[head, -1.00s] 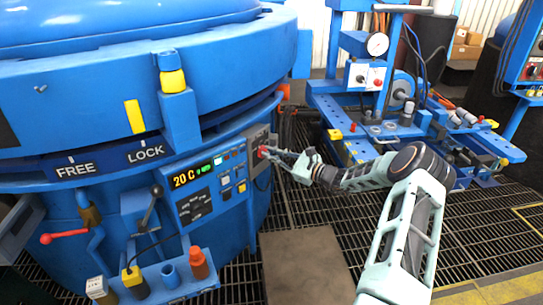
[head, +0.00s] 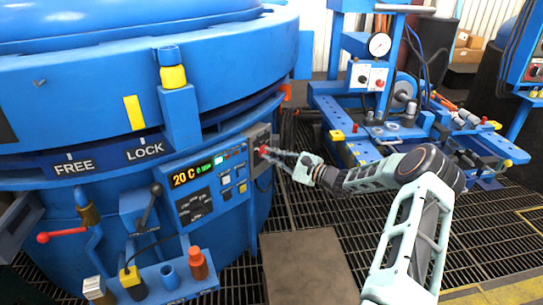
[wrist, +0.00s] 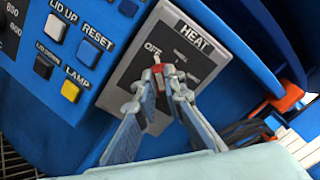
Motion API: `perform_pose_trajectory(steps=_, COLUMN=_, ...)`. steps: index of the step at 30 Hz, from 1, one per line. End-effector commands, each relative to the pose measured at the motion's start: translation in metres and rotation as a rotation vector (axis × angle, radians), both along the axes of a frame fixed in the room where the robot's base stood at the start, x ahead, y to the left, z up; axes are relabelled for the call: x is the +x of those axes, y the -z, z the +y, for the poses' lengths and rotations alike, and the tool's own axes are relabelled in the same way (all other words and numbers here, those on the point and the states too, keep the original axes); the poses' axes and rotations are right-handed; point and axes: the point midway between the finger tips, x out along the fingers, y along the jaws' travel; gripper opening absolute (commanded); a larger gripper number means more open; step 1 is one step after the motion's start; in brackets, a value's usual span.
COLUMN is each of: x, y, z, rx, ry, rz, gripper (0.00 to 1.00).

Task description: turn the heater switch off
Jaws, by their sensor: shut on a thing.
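The heater switch is a red knob (wrist: 155,58) on a grey plate marked HEAT (wrist: 126,79), on the blue furnace's control panel. In the wrist view its red end shows just by the word OFF; other small labels stand to its right. My gripper (wrist: 160,76) is shut on the knob, with one finger on each side, and its fingers hide much of it. In the head view my gripper (head: 267,152) reaches the panel's right end from the right. A bit of red (head: 263,150) shows at its tips.
Left of the switch are the LID UP, RESET, LID DOWN and LAMP (wrist: 71,91) buttons. The display (head: 184,179) reads 20 C. A lever with a red knob (head: 44,237) is farther left. A blue workbench (head: 350,150) stands behind my arm.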

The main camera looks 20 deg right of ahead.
Motion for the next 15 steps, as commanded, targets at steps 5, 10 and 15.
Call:
perform_pose_trajectory(steps=5, x=-0.0006, y=0.0009, z=-0.0004, rx=-0.003, ry=0.0, rz=0.001, gripper=0.0)
perform_pose_trajectory(steps=10, x=-0.0005, y=0.0009, z=-0.0004, rx=-0.002, ry=0.0, rz=0.001, gripper=0.22)
perform_pose_trajectory(steps=15, x=-0.0003, y=0.0006, z=-0.0003, rx=-0.001, ry=0.0, rz=0.001, gripper=0.27)
